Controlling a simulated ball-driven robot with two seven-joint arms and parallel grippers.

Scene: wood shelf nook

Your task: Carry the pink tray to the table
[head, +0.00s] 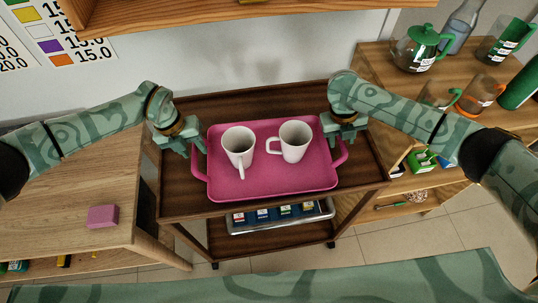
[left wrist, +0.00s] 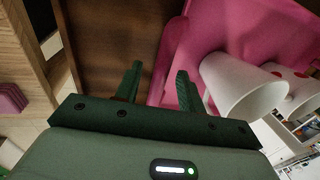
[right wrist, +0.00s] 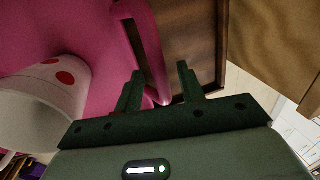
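The pink tray (head: 270,181) lies flat on the top of a dark wooden cart (head: 190,206), with a handle at each short side. Two white mugs, a left one (head: 238,146) and a right one (head: 294,141), stand upright on it. My left gripper (head: 190,151) is at the left handle; in the left wrist view its fingers (left wrist: 158,85) are apart, with the pink tray edge (left wrist: 168,62) by the right finger. My right gripper (head: 345,134) is at the right handle. In the right wrist view its fingers (right wrist: 160,85) are apart, with the handle (right wrist: 150,45) reaching between them.
A light wooden table (head: 75,190) with a pink block (head: 103,216) stands at left. A wooden shelf (head: 375,63) with a green-lidded teapot (head: 418,50) and other glassware is at right. A bin with packets (head: 275,217) sits on the cart's lower level. A shelf board hangs above.

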